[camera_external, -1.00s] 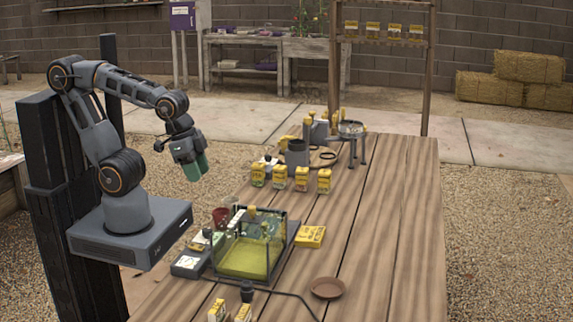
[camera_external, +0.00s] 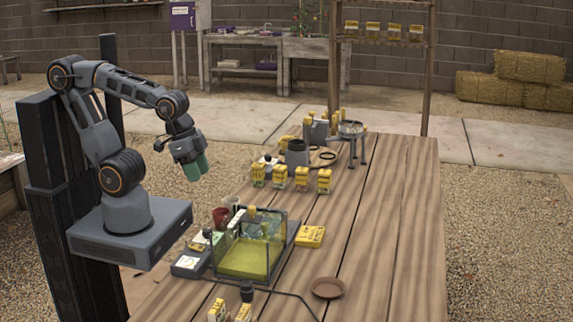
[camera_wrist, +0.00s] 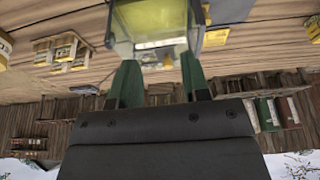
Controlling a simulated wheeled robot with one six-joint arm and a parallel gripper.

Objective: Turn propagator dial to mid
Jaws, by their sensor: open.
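The propagator (camera_external: 245,262) is a clear-walled box with a yellow-green floor, on a dark base at the near left of the wooden table. A grey control box (camera_external: 188,262) with a white label adjoins its left side. A small dark knob on that box may be the dial; its setting is too small to read. My gripper (camera_external: 197,170) has green fingers and is open and empty, in the air left of the table, above and behind the propagator. In the wrist view my fingers (camera_wrist: 157,80) are apart, with the propagator (camera_wrist: 152,22) beyond them at the top.
A yellow box (camera_external: 310,236) lies right of the propagator. Several seed packets (camera_external: 302,179) stand behind it. A brown saucer (camera_external: 327,288) and a black cable (camera_external: 290,294) lie in front. A red-brown pot (camera_external: 221,217) is behind the control box. The table's right side is clear.

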